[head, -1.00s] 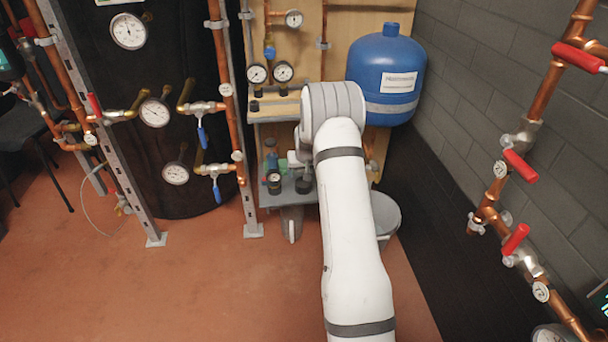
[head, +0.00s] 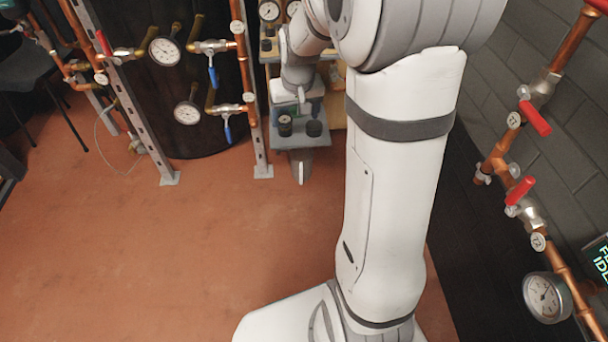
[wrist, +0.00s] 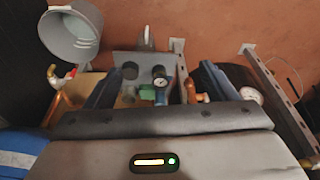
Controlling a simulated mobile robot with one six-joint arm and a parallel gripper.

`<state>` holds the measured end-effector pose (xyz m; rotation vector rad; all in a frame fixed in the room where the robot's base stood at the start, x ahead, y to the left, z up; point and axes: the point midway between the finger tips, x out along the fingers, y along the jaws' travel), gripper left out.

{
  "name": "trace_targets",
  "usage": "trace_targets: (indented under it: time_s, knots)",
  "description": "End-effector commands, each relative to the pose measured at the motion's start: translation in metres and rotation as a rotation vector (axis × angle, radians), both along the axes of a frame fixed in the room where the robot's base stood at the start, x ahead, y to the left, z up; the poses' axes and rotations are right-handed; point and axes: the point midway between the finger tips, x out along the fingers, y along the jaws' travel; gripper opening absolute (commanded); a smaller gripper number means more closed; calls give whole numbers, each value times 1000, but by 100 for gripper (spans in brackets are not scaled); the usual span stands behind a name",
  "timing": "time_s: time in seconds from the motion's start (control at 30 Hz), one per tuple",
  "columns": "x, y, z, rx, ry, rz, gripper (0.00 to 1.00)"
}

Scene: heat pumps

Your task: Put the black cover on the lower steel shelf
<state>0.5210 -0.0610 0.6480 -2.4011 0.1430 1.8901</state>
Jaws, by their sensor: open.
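The lower steel shelf (head: 298,140) is a grey plate low on the stand, partly behind my arm. A black cylindrical piece, which looks like the black cover (head: 314,128), stands upright on it. It also shows in the wrist view (wrist: 130,70). Beside it stands a dark gauge (head: 285,125) with a round face, also in the wrist view (wrist: 160,76). My gripper (wrist: 162,70) is open, its two dark fingers spread wide and nothing held between them. The fingers point towards the shelf, and the cover appears apart from both. My arm hides part of the stand in the head view.
An upper shelf with gauges (head: 269,11) is above the lower one. A grey bucket (wrist: 72,36) stands near the stand. Copper pipes with red handles (head: 534,118) run along the right wall. Pipes with blue handles (head: 213,76) are at left. The floor (head: 200,240) in front is clear.

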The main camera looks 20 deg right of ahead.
Motion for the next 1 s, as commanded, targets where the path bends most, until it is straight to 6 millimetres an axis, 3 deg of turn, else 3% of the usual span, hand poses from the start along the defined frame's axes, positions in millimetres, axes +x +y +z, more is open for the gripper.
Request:
trace_targets:
  time_s: [0.03,0.2,0.4,0.6,1.0]
  knots:
    - [-26,12,12,1,10,19,78]
    - [-112,43,29,4,66,70,78]
    - [-187,60,30,4,116,111,78]
    - [-214,62,27,3,136,125,78]
    - [-214,62,27,3,137,125,78]
